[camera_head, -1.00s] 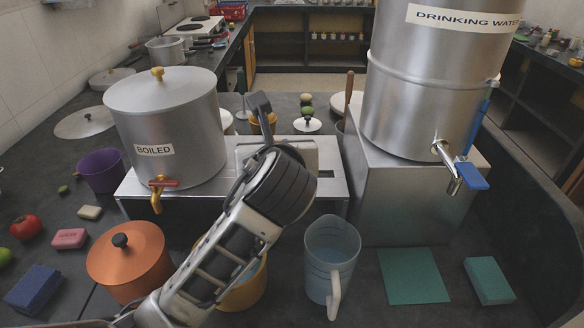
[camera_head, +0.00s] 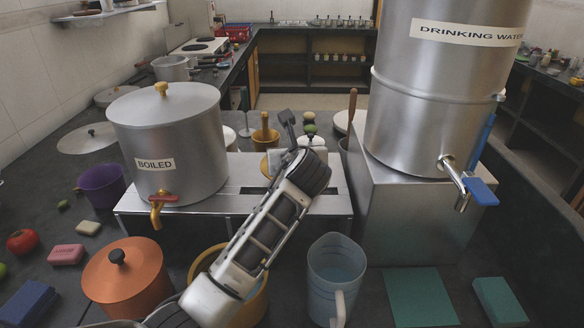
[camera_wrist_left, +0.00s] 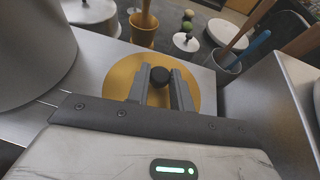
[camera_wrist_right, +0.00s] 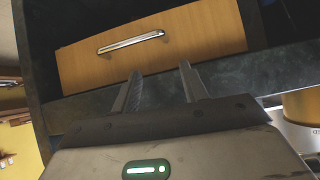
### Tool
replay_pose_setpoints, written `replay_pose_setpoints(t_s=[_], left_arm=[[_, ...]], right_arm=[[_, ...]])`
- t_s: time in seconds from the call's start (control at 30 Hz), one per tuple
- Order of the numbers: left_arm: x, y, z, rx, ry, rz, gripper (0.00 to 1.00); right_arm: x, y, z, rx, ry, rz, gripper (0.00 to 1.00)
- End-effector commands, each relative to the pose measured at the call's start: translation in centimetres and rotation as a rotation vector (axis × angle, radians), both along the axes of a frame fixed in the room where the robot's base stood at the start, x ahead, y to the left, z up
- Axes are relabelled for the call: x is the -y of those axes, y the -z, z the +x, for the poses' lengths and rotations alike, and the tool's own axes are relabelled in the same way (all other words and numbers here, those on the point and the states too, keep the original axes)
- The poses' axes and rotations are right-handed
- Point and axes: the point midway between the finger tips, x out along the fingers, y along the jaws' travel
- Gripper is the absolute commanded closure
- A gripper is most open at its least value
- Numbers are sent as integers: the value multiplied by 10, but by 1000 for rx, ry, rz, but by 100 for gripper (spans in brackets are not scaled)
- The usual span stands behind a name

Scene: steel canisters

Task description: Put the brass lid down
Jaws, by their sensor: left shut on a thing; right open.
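The brass lid (camera_wrist_left: 118,82) is a flat golden disc with a black knob (camera_wrist_left: 160,75). In the left wrist view it is over the top of the steel stand (camera_wrist_left: 75,88); I cannot tell whether it touches. My left gripper (camera_wrist_left: 160,78) is shut on the knob, one finger on each side. In the head view my left arm hides most of the lid and the gripper's fingertips. The stand (camera_head: 230,185) also bears the BOILED canister (camera_head: 165,135) at its left. My right gripper (camera_wrist_right: 160,76) is open and empty, facing a wooden drawer front (camera_wrist_right: 195,45).
The DRINKING WATER canister (camera_head: 415,110) stands on a steel box (camera_head: 410,225) at the right. A blue jug (camera_head: 335,275) and an orange pot (camera_head: 125,275) stand in front.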

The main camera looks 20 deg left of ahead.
Motion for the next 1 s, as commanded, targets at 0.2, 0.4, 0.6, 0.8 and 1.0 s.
replay_pose_setpoints(t_s=[0.2, 0.4, 0.6, 0.8, 1.0], left_arm=[[-2, 26, 6, -4, 1, -2, 100], [-2, 39, 6, 1, 1, -2, 100], [-2, 38, 6, 0, 2, -1, 100], [-2, 41, 6, -1, 1, -1, 56], [-2, 41, 6, -1, 1, -1, 56]], right_arm=[[0, 1, 0, 1, -1, 1, 56], [-1, 0, 0, 1, -2, 1, 56], [-1, 0, 0, 2, -2, 2, 56], [-1, -1, 1, 4, -1, 2, 56], [-1, -1, 1, 5, -1, 2, 56]])
